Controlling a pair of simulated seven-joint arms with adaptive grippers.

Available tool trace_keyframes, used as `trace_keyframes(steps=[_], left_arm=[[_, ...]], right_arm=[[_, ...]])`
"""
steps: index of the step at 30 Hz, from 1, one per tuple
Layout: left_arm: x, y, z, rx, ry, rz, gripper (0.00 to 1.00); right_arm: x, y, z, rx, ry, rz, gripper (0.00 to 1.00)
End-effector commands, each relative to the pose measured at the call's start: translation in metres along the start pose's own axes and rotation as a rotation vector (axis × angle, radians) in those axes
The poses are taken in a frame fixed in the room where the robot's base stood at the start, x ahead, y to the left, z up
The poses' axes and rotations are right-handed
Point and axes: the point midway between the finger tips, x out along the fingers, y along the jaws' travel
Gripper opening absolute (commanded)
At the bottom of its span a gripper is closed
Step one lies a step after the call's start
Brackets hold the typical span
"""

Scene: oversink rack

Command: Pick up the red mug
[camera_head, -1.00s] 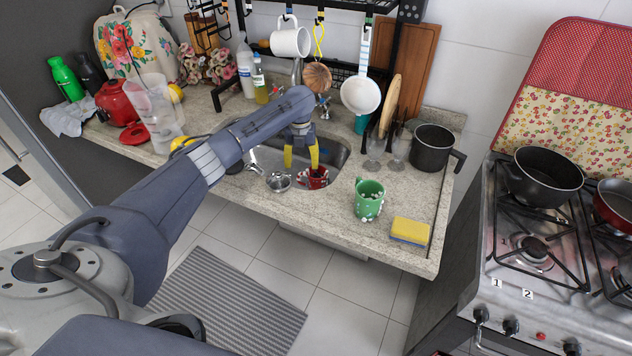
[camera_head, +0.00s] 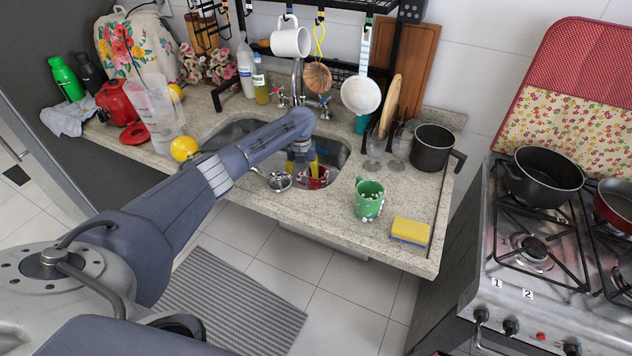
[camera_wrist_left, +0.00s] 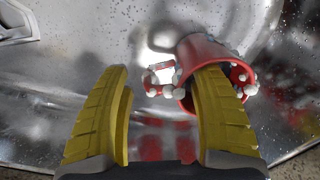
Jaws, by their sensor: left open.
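The red mug (camera_head: 318,178) with white blobs sits in the steel sink (camera_head: 333,152), partly hidden by my left gripper. It also shows in the left wrist view (camera_wrist_left: 203,56), tilted, with its mouth toward the camera and its white-dotted handle on the left. My left gripper (camera_head: 301,167) reaches down into the sink at the mug. Its yellow fingers (camera_wrist_left: 163,75) are open. The right-hand finger in the wrist view overlaps the mug's mouth; I cannot tell if it is inside. The left-hand finger is left of the handle. My right gripper is not in view.
A green mug (camera_head: 369,199) and a yellow sponge (camera_head: 410,231) stand on the counter to the right. A metal strainer (camera_head: 279,181) lies at the sink's front edge. A white mug (camera_head: 290,40) and a white pan (camera_head: 361,94) hang above.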

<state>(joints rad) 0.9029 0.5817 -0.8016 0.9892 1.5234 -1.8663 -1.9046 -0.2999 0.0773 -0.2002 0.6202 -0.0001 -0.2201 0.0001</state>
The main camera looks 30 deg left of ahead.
Motion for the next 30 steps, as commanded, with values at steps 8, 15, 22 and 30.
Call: trace_keyframes(steps=[8,15,22,30], left_arm=[[-0.0004,0.0,0.0001,0.0,0.0,0.0,0.41],[-0.0005,0.0002,0.0002,0.0,0.0,0.0,0.13],[-0.0006,0.0002,0.0002,0.0,0.0,0.0,0.0],[-0.0012,0.0,0.0005,0.0,-0.001,0.0,0.0]], right_arm=[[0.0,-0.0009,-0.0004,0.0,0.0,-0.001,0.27],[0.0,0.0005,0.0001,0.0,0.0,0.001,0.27],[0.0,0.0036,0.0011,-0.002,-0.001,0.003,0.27],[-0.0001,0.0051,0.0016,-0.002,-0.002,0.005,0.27]])
